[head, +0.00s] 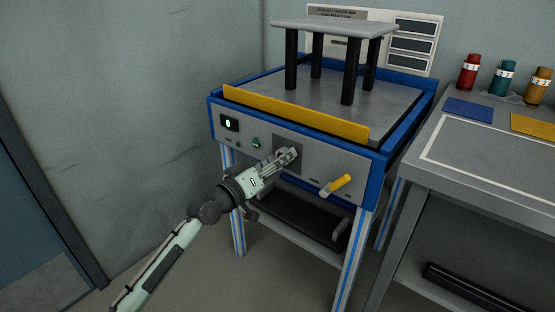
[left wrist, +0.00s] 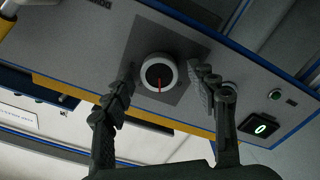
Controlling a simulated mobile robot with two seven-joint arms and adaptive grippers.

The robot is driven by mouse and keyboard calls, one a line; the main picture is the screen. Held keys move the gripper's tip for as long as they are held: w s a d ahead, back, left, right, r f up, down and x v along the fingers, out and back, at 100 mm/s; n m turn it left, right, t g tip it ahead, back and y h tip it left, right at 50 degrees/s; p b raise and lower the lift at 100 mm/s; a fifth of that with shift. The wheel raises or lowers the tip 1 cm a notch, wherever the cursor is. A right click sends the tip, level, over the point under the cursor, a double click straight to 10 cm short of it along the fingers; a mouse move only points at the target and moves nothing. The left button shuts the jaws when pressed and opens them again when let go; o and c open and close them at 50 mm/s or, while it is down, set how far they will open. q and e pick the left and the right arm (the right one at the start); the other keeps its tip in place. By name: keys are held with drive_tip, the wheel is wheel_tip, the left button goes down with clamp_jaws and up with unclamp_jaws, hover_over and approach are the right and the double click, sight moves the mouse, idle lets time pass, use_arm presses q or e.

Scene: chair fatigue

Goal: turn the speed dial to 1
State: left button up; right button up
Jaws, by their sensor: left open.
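The speed dial (left wrist: 159,73) is a round knob with a pale rim, a dark face and a red pointer line, on a dark square plate (left wrist: 180,45) on the machine's front panel. In the left wrist view the red line points down in the picture. My left gripper (head: 291,154) is open at the plate and hides the dial in the head view. In the left wrist view its fingers show on either side of the dial, with visible gaps. A small display (head: 229,123) reads 0; it also shows in the left wrist view (left wrist: 260,127). My right gripper is not in view.
A green button (head: 257,144) sits left of the plate, and a yellow-handled lever (head: 337,185) to its right. A yellow bar (head: 290,113) runs above the panel. A small stool (head: 334,28) stands on the machine. A grey bench (head: 480,165) with several bottles is at the right.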

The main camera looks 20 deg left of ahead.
use_arm(q)
drive_tip(key=v, duration=1.2)
drive_tip(key=s+d+f+m+g+y+p, duration=0.15)
drive_tip(key=s+f+g, duration=0.25)
drive_tip(key=f, duration=0.5)
drive_tip(key=s+d+f+m+g+y+p, duration=0.1)
drive_tip(key=s+f+m+g, duration=0.15)
drive_tip(key=s+f, duration=0.4)
drive_tip(key=s+a+f+g+y, duration=0.2)
drive_tip(key=s+f+g, duration=0.1)
drive_tip(key=s+f, duration=0.3)
drive_tip(key=s+a+f+g+y+p, duration=0.1)
drive_tip(key=s+a+f+g+y, duration=0.2)
drive_tip(key=s+f, duration=0.3)
drive_tip(key=shift+s+m+g, duration=0.4)
drive_tip(key=shift+s+g, duration=0.35)
drive_tip(key=shift+s, duration=0.35)
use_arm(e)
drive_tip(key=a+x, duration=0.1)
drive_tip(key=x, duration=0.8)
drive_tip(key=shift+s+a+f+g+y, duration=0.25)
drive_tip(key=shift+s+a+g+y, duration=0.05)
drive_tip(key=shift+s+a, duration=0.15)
